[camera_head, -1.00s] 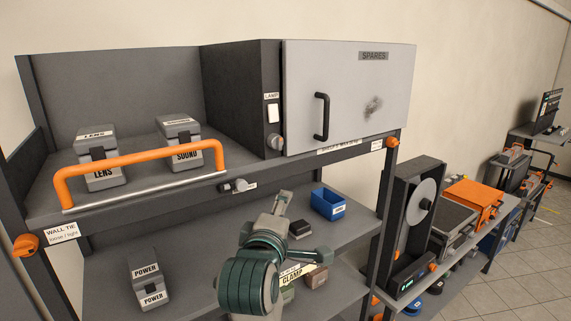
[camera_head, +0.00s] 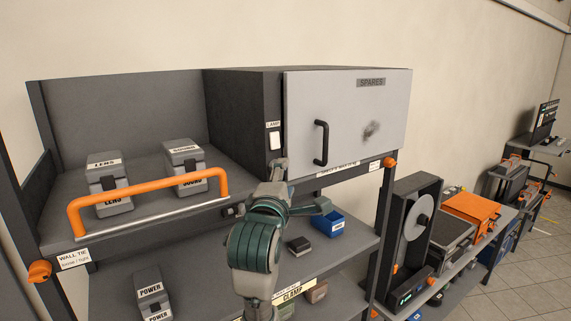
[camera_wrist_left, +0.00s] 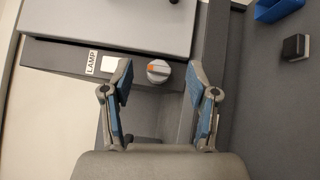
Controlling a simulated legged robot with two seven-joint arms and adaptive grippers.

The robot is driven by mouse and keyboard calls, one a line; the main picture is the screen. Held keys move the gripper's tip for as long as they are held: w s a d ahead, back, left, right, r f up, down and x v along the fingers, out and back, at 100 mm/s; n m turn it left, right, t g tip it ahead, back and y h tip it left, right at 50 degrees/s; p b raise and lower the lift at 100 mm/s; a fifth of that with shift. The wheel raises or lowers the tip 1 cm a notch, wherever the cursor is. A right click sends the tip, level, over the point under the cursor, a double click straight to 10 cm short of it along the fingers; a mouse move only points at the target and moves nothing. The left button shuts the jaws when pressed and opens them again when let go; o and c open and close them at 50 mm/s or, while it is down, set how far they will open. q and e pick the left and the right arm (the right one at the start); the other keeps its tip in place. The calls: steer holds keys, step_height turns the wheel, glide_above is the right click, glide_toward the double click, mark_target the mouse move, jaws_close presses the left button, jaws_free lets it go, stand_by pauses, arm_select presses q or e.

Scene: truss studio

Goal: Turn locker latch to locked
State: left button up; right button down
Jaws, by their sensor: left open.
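The grey locker (camera_head: 345,112) has a closed pale door marked SPARES with a black handle (camera_head: 321,143). Its latch looks to be the round grey knob (camera_wrist_left: 158,72) with an orange mark, on the dark front strip beside the door. My left gripper (camera_head: 278,168) is raised in front of that strip and mostly covers the knob in the head view. In the left wrist view my left gripper (camera_wrist_left: 160,76) is open and empty, with a blue-padded finger on each side of the knob. Gaps show between the fingers and the knob; contact is not visible. My right gripper is out of view.
A white LAMP switch (camera_head: 274,141) sits right above the knob. An orange rail (camera_head: 150,188) edges the shelf holding LENS and SOUND cases. A blue bin (camera_head: 329,224) and a small dark block (camera_head: 298,245) lie on the shelf below.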

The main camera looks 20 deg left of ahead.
arm_select(q)
steer(key=w+a, duration=0.1)
steer(key=a, duration=0.1)
steer(key=w+a+p, duration=0.1)
steer(key=w, duration=0.1)
steer(key=shift+w+a+f, duration=0.1)
steer(key=shift+w+a, duration=0.05)
steer(key=shift+a, duration=0.25)
steer(key=shift+d, duration=0.15)
steer(key=c, duration=0.4)
steer(key=shift+w+d, duration=0.1)
steer(key=shift+d, duration=0.25)
jaws_close()
steer(key=m+g, duration=0.2)
steer(key=g, duration=0.1)
steer(key=shift+a+m, duration=0.1)
steer(key=shift+m, duration=0.2)
steer(key=shift+o, duration=2)
jaws_free()
steer(key=v, duration=1.1)
steer(key=shift+s+d, duration=0.3)
steer(key=shift+d, duration=0.15)
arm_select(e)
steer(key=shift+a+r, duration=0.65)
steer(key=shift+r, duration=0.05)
